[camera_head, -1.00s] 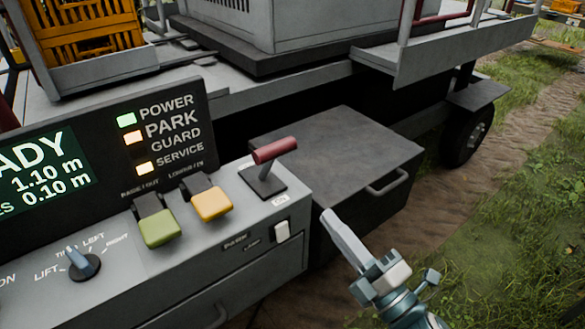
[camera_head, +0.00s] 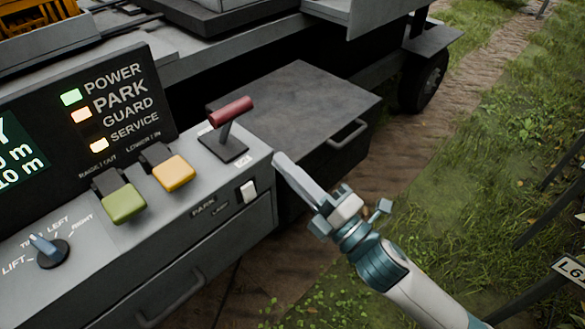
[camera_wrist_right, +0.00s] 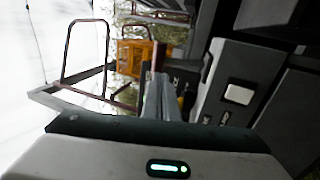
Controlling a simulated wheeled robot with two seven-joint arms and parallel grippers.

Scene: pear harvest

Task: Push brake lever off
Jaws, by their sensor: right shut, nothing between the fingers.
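The brake lever (camera_head: 231,111) has a red cross handle on a dark stem and stands at the right end of the grey control console (camera_head: 209,174). A small label sits by its base plate. My right gripper (camera_head: 279,160) is shut and empty, its fingertips just right of the console's corner, below and right of the lever, apart from it in the head view. In the right wrist view the shut fingers (camera_wrist_right: 158,95) point toward the console side; a dark reddish upright piece shows just behind them, perhaps the lever. My left gripper is not in view.
The PARK light (camera_head: 81,115) is lit. A dark box with a handle (camera_head: 347,134) stands behind.

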